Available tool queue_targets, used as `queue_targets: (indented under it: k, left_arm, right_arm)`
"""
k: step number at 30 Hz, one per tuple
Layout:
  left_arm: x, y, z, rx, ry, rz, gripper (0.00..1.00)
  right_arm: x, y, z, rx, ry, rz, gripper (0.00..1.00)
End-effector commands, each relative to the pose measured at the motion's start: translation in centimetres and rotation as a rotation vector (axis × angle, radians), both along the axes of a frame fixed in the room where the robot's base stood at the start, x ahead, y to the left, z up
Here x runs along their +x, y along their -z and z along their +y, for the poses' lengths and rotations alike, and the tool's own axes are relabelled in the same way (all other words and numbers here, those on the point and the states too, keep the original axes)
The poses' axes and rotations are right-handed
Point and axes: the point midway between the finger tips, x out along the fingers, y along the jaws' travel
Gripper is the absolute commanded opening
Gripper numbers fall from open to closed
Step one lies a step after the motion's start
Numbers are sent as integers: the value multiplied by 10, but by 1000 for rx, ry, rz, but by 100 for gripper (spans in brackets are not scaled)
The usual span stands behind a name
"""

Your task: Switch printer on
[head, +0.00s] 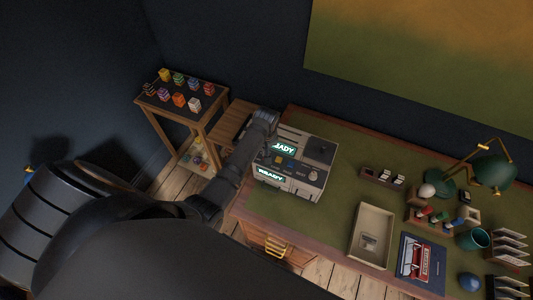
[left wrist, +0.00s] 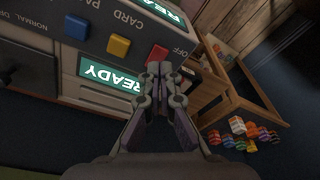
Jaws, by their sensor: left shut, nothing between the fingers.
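The printer (head: 313,172) is a grey and cream box at the left end of the green-topped desk. Two READY panels on it glow green; they also show in the left wrist view, where the lower READY panel (left wrist: 107,74) is upside down. Its sloped panel carries a blue button (left wrist: 76,27), a yellow button (left wrist: 118,46) and a red button (left wrist: 158,53) near the letters OFF. My left gripper (left wrist: 159,68) is shut and empty, its tips right by the red button; I cannot tell if they touch. In the head view my left gripper (head: 269,146) is at the printer's left side, partly hidden. My right gripper is out of view.
A wooden stand (head: 180,110) with several coloured blocks is left of the desk. Right of the printer are a cream tray (head: 372,229), a green lamp (head: 490,172), a cup (head: 473,239) and small items. Bare green desk lies between printer and tray.

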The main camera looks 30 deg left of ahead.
Motion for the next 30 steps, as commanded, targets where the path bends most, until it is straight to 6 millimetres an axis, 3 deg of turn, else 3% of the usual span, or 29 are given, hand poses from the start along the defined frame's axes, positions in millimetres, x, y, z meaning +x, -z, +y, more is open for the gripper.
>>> queue_targets:
  k: [13,30]
  left_arm:
    - [0,-37,0,0,0,-2,0]
    - [0,-39,0,0,0,0,0]
  right_arm:
    - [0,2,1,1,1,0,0]
    - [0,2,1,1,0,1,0]
